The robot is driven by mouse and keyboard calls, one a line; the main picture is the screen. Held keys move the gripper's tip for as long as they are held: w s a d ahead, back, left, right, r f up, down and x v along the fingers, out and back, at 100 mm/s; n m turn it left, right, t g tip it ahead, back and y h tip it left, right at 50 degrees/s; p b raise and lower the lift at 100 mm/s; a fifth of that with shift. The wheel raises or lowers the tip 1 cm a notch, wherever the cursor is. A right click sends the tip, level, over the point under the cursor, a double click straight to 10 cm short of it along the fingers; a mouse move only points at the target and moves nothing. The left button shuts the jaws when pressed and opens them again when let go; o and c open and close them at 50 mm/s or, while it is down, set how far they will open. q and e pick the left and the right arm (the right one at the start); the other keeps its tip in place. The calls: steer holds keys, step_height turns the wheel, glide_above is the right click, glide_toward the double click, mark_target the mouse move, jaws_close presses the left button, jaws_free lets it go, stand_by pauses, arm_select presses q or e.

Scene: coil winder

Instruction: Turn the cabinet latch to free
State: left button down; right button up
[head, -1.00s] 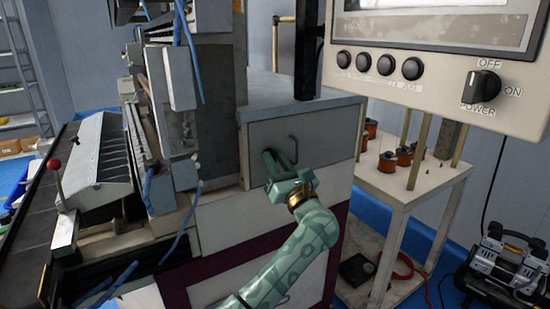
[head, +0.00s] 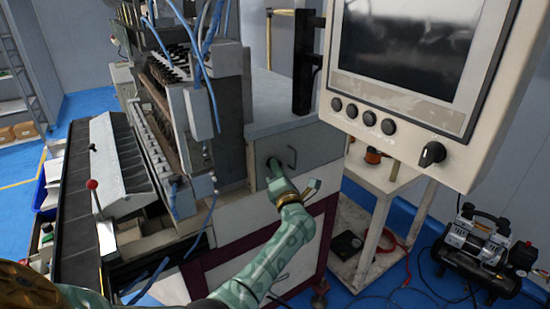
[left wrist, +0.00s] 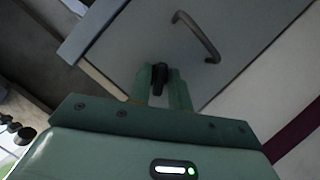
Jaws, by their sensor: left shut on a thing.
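The cabinet latch (left wrist: 159,75) is a small black piece on the grey cabinet door (left wrist: 150,30). In the left wrist view it sits between the two green fingers of my left gripper (left wrist: 160,92), which is shut on it. In the head view my left gripper (head: 273,170) is at the left part of the grey door (head: 316,146) and mostly hides the latch. The latch's exact angle is hard to read. A bent metal handle (left wrist: 197,36) is on the door, apart from the fingers; it also shows in the head view (head: 292,158). My right gripper is not in view.
A control panel (head: 405,75) with a screen and knobs hangs at the right, above a side table (head: 385,180). Winding machinery (head: 170,110) with blue cables stands left of the cabinet. A compressor (head: 480,245) is on the blue floor at right.

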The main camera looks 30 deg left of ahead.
arm_select(q)
steer(key=shift+m+g+h+p, duration=0.2)
steer(key=shift+m+h+p, duration=0.4)
steer(key=shift+m+p, duration=1.35)
steer(key=shift+m+g+h+p, duration=0.2)
steer(key=shift+m+h+p, duration=0.4)
steer(key=shift+m+p, duration=1.3)
steer(key=shift+n+p, duration=0.35)
steer(key=shift+p, duration=0.1)
steer(key=c, duration=1.5)
jaws_free()
